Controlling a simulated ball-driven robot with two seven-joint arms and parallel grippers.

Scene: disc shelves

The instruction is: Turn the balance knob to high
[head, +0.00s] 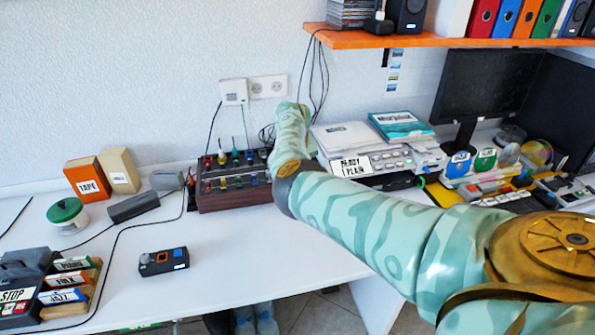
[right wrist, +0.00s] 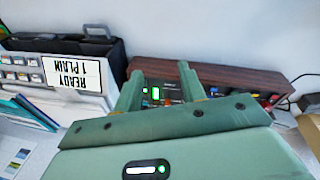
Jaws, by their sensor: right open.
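A wood-sided device (head: 235,190) with rows of coloured knobs stands against the wall on the white desk. Its wooden edge (right wrist: 235,77) and part of its panel, with small green lights, show in the right wrist view. Which knob is the balance knob I cannot tell; no label on it is readable. My right gripper (right wrist: 160,85) is open, its two fingers pointing at the device panel with nothing seen held between them. They overlap the panel in the picture; contact is not clear. In the head view my right arm hides the gripper. My left gripper is not in view.
A printer marked READY 1 PLAIN (head: 370,165) stands right of the device, behind my arm. A small black box (head: 163,262) lies on the desk in front. A cable (head: 122,240) crosses the desk's left. An orange shelf (head: 430,40) hangs above. The desk's centre is clear.

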